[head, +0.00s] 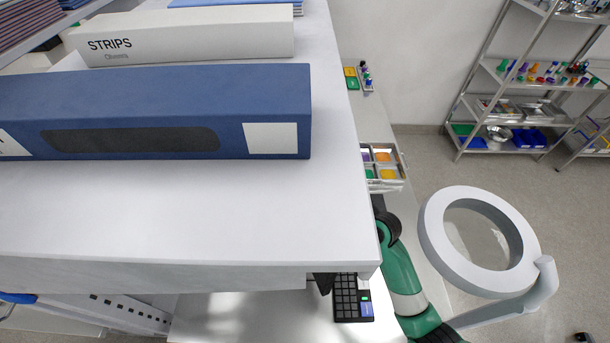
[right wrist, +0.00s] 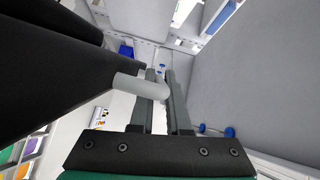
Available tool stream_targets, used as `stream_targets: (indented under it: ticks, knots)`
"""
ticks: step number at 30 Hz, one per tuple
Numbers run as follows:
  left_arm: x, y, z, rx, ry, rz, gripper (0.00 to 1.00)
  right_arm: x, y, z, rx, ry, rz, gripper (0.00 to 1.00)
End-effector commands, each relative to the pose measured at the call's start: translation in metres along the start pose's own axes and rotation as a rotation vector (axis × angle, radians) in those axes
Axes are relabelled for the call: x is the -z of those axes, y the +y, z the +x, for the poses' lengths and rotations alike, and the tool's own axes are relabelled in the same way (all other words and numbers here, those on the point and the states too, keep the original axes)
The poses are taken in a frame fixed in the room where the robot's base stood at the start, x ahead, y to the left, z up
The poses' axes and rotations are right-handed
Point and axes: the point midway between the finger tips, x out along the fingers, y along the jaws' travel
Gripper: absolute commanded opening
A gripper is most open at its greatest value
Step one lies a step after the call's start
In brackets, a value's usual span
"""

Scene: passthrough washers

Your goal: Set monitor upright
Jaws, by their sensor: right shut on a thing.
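In the right wrist view, my right gripper (right wrist: 167,76) is shut on a bent light-grey tube (right wrist: 138,86). The tube runs from a large dark body (right wrist: 55,75) filling the left of that view. This body looks like the monitor, seen close and only in part; its screen cannot be made out. In the head view, my green right arm goes down past the right edge of the white shelf, and its gripper is hidden. No whole monitor shows in the head view. My left gripper is in neither view.
A white shelf top (head: 200,215) carries a long blue box (head: 260,105) and a white STRIPS box (head: 200,35). Below its front edge is a black keypad device (head: 352,297). A white ring-shaped lamp (head: 435,230) stands right of my arm. A metal rack (head: 470,110) stands at the back right.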

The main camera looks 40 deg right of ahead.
Motion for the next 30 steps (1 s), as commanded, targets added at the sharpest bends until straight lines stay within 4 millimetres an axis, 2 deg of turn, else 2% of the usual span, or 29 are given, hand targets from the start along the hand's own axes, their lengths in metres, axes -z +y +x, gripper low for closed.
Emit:
stream_targets:
  ticks: [7,8,9,10,20,23,30]
  knots:
    - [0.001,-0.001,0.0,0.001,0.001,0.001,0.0,0.001,0.001,0.0,-0.002,0.002,0.001,0.0]
    - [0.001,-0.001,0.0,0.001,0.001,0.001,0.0,0.001,0.001,0.0,-0.002,0.002,0.001,0.18]
    - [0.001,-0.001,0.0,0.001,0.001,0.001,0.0,0.001,0.001,0.0,-0.002,0.001,0.001,0.26]
    - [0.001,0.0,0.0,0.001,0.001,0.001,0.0,0.001,0.001,0.0,-0.002,0.001,0.001,0.27]
    - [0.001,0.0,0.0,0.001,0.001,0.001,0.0,0.0,0.0,-0.003,-0.001,0.001,0.001,0.27]
    - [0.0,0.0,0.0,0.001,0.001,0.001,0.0,0.001,0.001,-0.015,-0.001,0.002,0.001,0.27]
    - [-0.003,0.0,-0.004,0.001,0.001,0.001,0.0,0.001,0.002,-0.071,-0.001,0.005,0.001,0.27]
